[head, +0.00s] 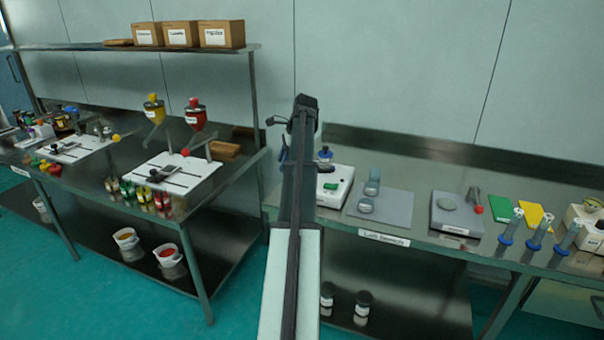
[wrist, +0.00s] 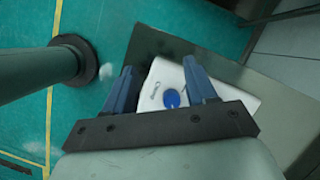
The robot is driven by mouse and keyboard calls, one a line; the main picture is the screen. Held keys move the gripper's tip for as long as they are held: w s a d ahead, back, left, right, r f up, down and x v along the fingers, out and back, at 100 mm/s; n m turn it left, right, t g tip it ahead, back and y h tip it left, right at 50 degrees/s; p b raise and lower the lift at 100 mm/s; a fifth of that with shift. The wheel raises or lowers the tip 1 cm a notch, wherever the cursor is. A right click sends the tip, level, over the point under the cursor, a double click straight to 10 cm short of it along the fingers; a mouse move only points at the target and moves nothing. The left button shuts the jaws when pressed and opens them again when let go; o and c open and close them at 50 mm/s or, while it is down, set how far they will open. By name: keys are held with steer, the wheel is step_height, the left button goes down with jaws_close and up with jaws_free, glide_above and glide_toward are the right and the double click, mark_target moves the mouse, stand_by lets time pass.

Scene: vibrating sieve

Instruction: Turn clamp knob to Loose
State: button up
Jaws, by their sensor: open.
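A white machine (head: 335,187) stands on the right-hand steel table, partly hidden behind my arm in the head view. A blue knob (head: 325,153) shows just right of my arm there. In the wrist view, a white housing (wrist: 168,73) with a round blue knob (wrist: 171,98) lies beyond my gripper (wrist: 158,67). My gripper's two blue fingers are spread apart and empty. The knob appears between them, nearer the right finger. I cannot tell whether a finger touches it. Any Loose marking is too small to read.
A grey mat (head: 385,203) with glass jars and a grey plate (head: 457,215) are to the right of the machine. Blue-based cylinders (head: 510,230) stand farther right. The left table (head: 110,165) holds funnels and white boards. A round dark-flanged post (wrist: 80,58) is at left in the wrist view.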

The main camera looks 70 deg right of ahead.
steer(key=s+d+r+m, duration=0.3)
steer(key=s+d+r, duration=0.3)
steer(key=s, duration=0.4)
steer(key=x, duration=1.3)
steer(key=shift+w+a+r, duration=0.1)
steer(key=shift+w+a, duration=0.05)
steer(key=shift+w, duration=0.25)
steer(key=c, duration=1)
